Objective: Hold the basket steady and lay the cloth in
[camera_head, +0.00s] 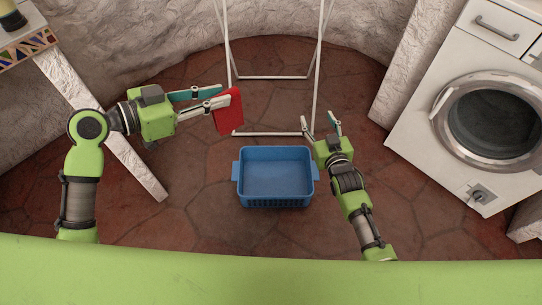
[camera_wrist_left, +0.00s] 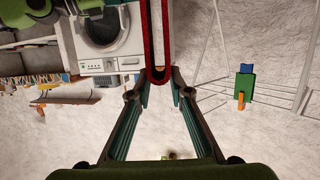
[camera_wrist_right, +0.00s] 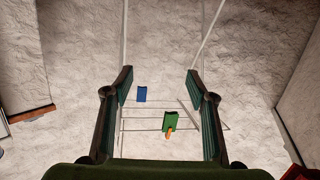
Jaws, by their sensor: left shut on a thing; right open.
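The blue basket (camera_head: 275,202) stands upright on the floor at the middle, with a handle at each side; its inside looks empty. The red cloth (camera_head: 229,112) hangs from my left gripper (camera_head: 221,97), above and left of the basket. In the left wrist view, the folded cloth (camera_wrist_left: 157,74) shows between the fingers, which are shut on it. My right gripper (camera_head: 318,120) is open and empty, beyond the basket's far right corner and apart from it. It also shows open in the right wrist view (camera_wrist_right: 159,76). The basket is not visible in either wrist view.
A white rack (camera_head: 272,77) stands behind the basket. A washing machine (camera_head: 490,113) stands at the right. A mosaic counter (camera_head: 28,47) is at the upper left. Blue (camera_wrist_right: 142,93) and green (camera_wrist_right: 170,120) objects show in the right wrist view. Floor around the basket is clear.

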